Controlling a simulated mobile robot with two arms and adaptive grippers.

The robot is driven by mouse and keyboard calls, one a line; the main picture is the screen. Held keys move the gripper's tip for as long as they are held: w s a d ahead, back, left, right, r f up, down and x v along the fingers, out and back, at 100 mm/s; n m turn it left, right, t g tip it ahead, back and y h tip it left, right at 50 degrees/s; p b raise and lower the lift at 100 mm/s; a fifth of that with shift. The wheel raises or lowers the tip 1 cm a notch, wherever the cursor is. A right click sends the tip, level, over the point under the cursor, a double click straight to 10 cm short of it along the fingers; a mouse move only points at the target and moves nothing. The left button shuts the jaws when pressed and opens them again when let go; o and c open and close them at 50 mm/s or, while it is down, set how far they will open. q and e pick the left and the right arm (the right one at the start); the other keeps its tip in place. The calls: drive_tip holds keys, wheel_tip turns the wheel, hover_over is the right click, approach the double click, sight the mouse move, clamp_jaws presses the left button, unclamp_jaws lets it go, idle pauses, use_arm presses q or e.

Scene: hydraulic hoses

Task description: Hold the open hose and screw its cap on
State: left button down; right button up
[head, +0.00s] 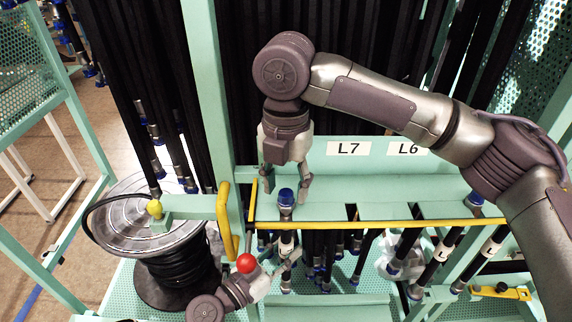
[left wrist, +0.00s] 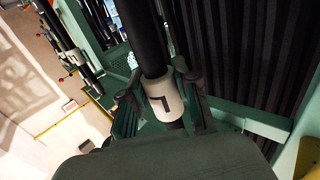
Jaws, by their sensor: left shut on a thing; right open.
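My left gripper (head: 284,264) is below the shelf edge, shut on the hose (head: 286,240). In the left wrist view, its fingers flank the hose's white-labelled sleeve (left wrist: 163,98). The hose end is hidden there.
The green shelf (head: 330,212) has a yellow front edge and open slots. L7 and L6 labels (head: 349,148) mark it. Several other capped hoses hang below. A hose reel (head: 150,240) stands left, a yellow handle (head: 226,215) between. A red ball (head: 246,263) is beside my left gripper.

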drive_tip(key=shift+f, duration=0.7)
